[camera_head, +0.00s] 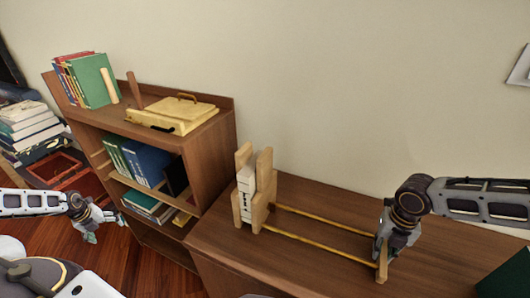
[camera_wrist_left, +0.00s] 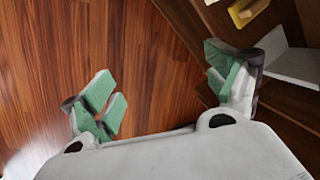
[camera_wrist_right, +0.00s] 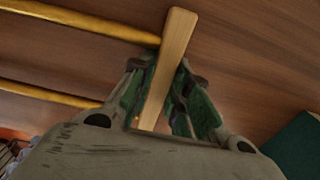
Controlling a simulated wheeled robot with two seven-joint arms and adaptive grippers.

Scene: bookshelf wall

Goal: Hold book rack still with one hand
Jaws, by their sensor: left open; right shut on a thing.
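The wooden book rack (camera_head: 325,232) lies on the low brown cabinet top. It has two parallel yellow rods, a tall wooden end at its left with a white book (camera_head: 246,184) standing in it, and a small wooden end piece (camera_head: 382,262) at its right. My right gripper (camera_head: 387,248) is shut on that end piece; the right wrist view shows the wooden bar (camera_wrist_right: 168,68) between the green-padded fingers (camera_wrist_right: 163,105). My left gripper (camera_head: 103,220) is open and empty, left of the bookshelf above the floor; its spread fingers show in the left wrist view (camera_wrist_left: 165,90).
A bookshelf (camera_head: 205,160) with books and a yellow box (camera_head: 172,114) on top stands left of the rack. A stack of books (camera_head: 27,130) is at the far left. A dark green object (camera_head: 508,277) is at the lower right. The cabinet top (camera_head: 300,272) in front of the rack is clear.

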